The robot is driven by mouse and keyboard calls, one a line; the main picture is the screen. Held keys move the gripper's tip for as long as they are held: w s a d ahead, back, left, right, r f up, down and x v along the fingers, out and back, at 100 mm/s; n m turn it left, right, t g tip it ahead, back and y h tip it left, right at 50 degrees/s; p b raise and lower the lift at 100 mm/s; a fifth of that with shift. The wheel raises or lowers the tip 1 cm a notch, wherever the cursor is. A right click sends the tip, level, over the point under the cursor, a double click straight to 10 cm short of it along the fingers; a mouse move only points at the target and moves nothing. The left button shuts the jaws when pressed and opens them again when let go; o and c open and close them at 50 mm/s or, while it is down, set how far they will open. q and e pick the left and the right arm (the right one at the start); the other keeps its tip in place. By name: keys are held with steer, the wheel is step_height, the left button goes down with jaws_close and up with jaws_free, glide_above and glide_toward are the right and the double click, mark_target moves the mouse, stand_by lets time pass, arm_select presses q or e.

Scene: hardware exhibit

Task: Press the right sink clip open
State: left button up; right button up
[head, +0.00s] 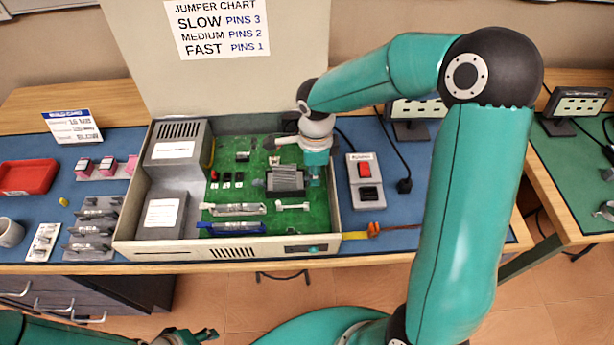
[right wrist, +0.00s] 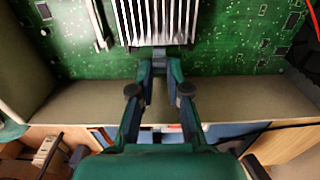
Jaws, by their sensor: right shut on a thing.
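The grey finned heat sink (head: 286,181) sits on the green circuit board (head: 228,160) inside the open case. In the right wrist view the heat sink (right wrist: 158,20) is at the top, with the small sink clip (right wrist: 159,54) at its near edge. My right gripper (head: 314,181) is at the right side of the heat sink. In the right wrist view its fingertips (right wrist: 160,68) are closed on the clip, which they mostly hide. I cannot tell how far the clip is open. My left gripper (head: 205,335) is at the bottom edge, away from the case, only partly visible.
The case wall (head: 334,205) stands close to the right gripper. A grey box with a red switch (head: 364,170) is right of the case. Memory sticks (head: 233,209) lie at the front of the board. A red tray (head: 28,177) and grey parts (head: 95,215) are left.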

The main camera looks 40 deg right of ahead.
steer(key=shift+d+f, duration=0.1)
steer(key=shift+f, duration=0.05)
steer(key=shift+s+d+f+b, duration=0.15)
steer(key=shift+b, duration=0.35)
steer(key=o, duration=0.4)
steer(key=shift+o, duration=0.2)
stand_by(0.5)
step_height(320, 180, up, 7)
steer(key=p, duration=0.4)
stand_by(0.4)
stand_by(0.5)
